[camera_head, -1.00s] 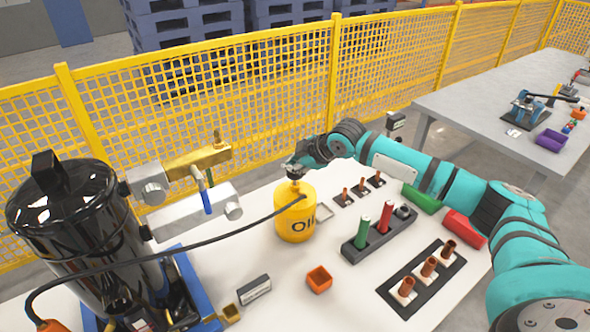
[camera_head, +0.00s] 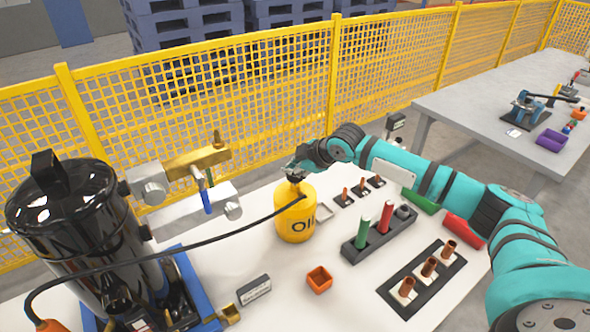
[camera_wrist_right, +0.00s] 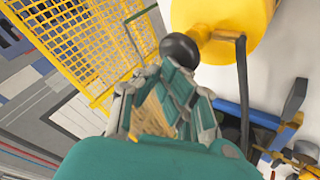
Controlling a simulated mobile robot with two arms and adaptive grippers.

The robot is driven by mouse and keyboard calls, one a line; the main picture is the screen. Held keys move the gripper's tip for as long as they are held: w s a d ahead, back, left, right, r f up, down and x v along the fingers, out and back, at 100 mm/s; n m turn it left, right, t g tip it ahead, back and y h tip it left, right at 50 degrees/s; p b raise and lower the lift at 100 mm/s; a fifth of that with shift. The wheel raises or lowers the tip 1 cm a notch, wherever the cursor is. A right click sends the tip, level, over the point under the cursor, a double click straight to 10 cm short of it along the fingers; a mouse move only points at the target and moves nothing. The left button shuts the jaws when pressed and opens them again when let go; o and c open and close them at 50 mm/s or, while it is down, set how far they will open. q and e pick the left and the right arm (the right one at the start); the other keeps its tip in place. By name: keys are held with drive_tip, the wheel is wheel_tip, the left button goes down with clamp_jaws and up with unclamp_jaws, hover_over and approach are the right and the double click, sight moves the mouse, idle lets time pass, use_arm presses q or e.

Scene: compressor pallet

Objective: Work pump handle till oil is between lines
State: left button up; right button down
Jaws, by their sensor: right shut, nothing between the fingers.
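My right gripper (camera_head: 291,172) is just above the can's top. In the right wrist view, the pump's black round knob (camera_wrist_right: 179,48) sits at the end of a yellow bar by the can (camera_wrist_right: 215,20). My right gripper (camera_wrist_right: 172,85) shows there with its fingers together, close to the knob and not around it; I cannot tell whether they touch. No oil level or lines can be made out. My left gripper is out of view.
A black compressor tank (camera_head: 75,230) with metal valve fittings (camera_head: 200,210) stands at left. An orange box (camera_head: 319,280), a block with green and red cylinders (camera_head: 375,238) and copper fittings (camera_head: 428,267) lie right of the can. A yellow mesh fence (camera_head: 270,110) runs behind.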

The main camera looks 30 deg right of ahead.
drive_tip(key=shift+s+f, duration=0.1)
drive_tip(key=shift+f, duration=0.7)
drive_tip(key=shift+r, duration=0.1)
idle(0.4)
wheel_tip(320, 180, up, 4)
drive_tip(key=p, duration=0.4)
drive_tip(key=shift+d+r, duration=0.1)
drive_tip(key=shift+r+p, duration=0.1)
drive_tip(key=shift+p, duration=0.2)
wheel_tip(320, 180, up, 5)
drive_tip(key=p, duration=0.5)
idle(0.4)
idle(0.4)
